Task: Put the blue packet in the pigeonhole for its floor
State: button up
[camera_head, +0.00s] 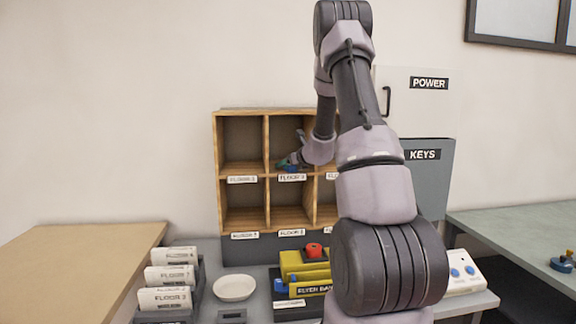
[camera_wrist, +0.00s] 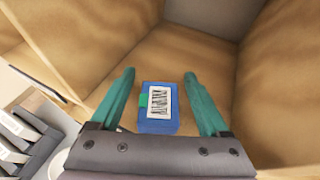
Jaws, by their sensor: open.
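The blue packet (camera_wrist: 158,122) lies on the wooden floor of a compartment in the wrist view, with a white barcode label and a small green patch on its left side. My gripper (camera_wrist: 163,85) has its two green fingers apart, one on each side of the packet, with a gap to each. In the head view my gripper (camera_head: 291,163) reaches into the upper middle compartment of the wooden pigeonhole rack (camera_head: 268,177), and the packet shows as a small blue spot (camera_head: 291,169) there. The label under that compartment reads FLOOR, its number too blurred to tell.
Below the rack are a white bowl (camera_head: 234,288), a stand of floor cards (camera_head: 168,276) and a yellow tray (camera_head: 303,267) with a red-topped item. A grey KEYS cabinet (camera_head: 430,185) stands right of the rack. The tan table (camera_head: 80,265) at left is bare.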

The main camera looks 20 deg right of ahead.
jog(key=v, duration=1.2)
jog(key=s+a+r+n+g+y, duration=0.25)
jog(key=s+a+r+n, duration=0.25)
jog(key=s+a+n, duration=0.4)
jog(key=s+a+r+n+g+y, duration=0.2)
jog(key=s+a+r+n+y, duration=0.3)
jog(key=a+n, duration=0.5)
jog(key=s+a+r+n+g+h, duration=0.1)
jog(key=s+n+h, duration=0.6)
jog(key=s+n, duration=0.4)
jog(key=s, duration=0.6)
jog(key=shift+s+a+n+g, duration=0.2)
jog(key=shift+s+n+g, duration=0.15)
jog(key=shift+n, duration=0.05)
